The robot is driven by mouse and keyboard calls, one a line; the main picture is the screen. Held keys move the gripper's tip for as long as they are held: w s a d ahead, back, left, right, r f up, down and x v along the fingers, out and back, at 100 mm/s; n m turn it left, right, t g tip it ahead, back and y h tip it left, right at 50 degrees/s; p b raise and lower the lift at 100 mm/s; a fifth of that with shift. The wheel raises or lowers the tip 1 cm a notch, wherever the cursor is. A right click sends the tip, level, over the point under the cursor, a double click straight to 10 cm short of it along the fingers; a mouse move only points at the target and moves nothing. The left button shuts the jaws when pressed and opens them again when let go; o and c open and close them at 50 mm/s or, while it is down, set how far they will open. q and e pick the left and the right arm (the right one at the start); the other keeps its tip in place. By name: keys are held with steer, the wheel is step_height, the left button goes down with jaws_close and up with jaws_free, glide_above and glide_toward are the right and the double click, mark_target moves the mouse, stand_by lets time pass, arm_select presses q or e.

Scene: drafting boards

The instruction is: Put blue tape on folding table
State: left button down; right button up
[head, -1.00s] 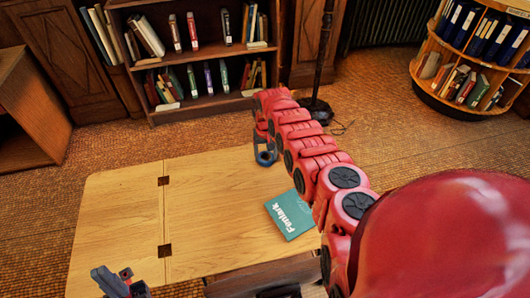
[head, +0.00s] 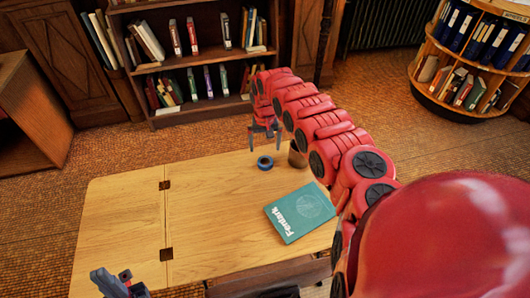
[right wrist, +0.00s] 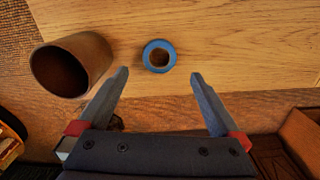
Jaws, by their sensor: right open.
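A roll of blue tape (head: 265,163) lies flat on the wooden folding table (head: 210,215), near its far edge. It also shows in the right wrist view (right wrist: 159,56), ahead of the fingers and apart from them. My right gripper (head: 265,142) is above and just behind the tape in the head view. Its fingers are spread and empty (right wrist: 160,78) in the right wrist view. My left gripper (head: 120,283) is partly in view at the bottom left, over the table's near edge; its fingertips are too unclear to judge.
A teal book (head: 300,212) lies on the table's right part. A brown cup (right wrist: 70,66) stands beside the tape; my right arm partly covers it in the head view. Bookshelves stand behind the table. The table's left and middle are clear.

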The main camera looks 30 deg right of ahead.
step_height(320, 180, up, 4)
steer(key=shift+r, duration=0.1)
stand_by(0.6)
